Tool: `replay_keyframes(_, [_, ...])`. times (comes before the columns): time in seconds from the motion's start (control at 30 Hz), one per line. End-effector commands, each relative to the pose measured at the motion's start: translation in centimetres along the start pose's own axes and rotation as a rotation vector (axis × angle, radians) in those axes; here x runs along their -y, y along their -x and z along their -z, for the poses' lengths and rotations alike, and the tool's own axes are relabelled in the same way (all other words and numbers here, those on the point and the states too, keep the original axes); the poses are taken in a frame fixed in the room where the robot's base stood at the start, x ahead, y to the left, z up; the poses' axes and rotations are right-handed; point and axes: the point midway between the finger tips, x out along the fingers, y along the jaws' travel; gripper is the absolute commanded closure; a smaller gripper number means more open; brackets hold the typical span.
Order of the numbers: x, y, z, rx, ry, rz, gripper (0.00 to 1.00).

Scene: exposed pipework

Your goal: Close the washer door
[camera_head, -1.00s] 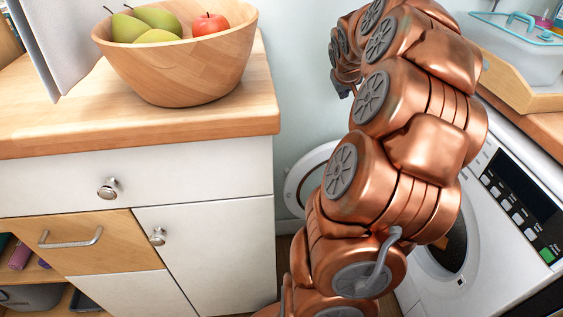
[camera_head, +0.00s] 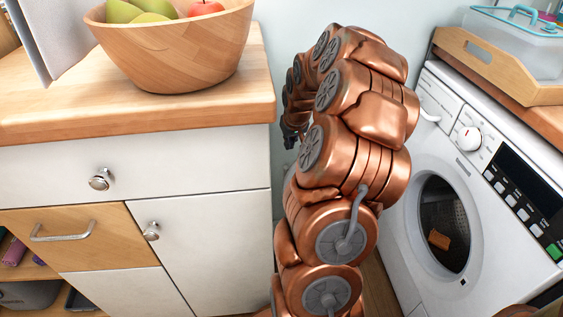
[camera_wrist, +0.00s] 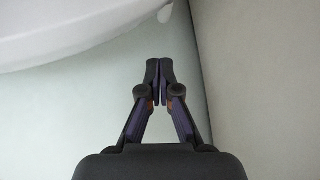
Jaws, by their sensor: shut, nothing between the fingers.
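The white washer (camera_head: 490,150) stands at the right in the head view. Its round opening (camera_head: 443,222) is uncovered, and the dark drum shows with an orange-brown item inside. The door is not clearly visible in the head view; my copper arm covers the space left of the washer. In the wrist view a smooth white curved surface (camera_wrist: 70,28) crosses the top left; it may be the door, but I cannot tell. My gripper (camera_wrist: 160,72) is shut and empty, with the white surface above and left of its fingertips. In the head view it is small and dark beyond the arm.
A white cabinet (camera_head: 210,240) with a wooden top stands at the left, holding a wooden fruit bowl (camera_head: 175,55). A wooden tray (camera_head: 490,68) with a clear container sits above the washer. A plain wall lies behind my arm.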

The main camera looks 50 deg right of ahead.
Motion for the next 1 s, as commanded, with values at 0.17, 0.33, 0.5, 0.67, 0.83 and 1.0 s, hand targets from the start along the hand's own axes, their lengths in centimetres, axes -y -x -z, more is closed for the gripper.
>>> replay_keyframes(0.17, [0.5, -0.7, -0.3, 0.008, -0.005, 0.013, 1.0])
replay_keyframes(0.33, [0.5, -1.8, -0.3, 0.009, -0.005, 0.013, 1.0])
replay_keyframes(0.5, [0.6, -4.1, -0.5, 0.014, -0.005, 0.014, 1.0])
replay_keyframes(0.67, [0.6, -6.7, -0.5, 0.011, -0.004, 0.013, 1.0])
replay_keyframes(0.83, [0.6, -9.2, -0.5, 0.012, -0.004, 0.013, 1.0])
replay_keyframes(1.0, [0.6, -10.4, -0.5, 0.011, -0.004, 0.013, 1.0])
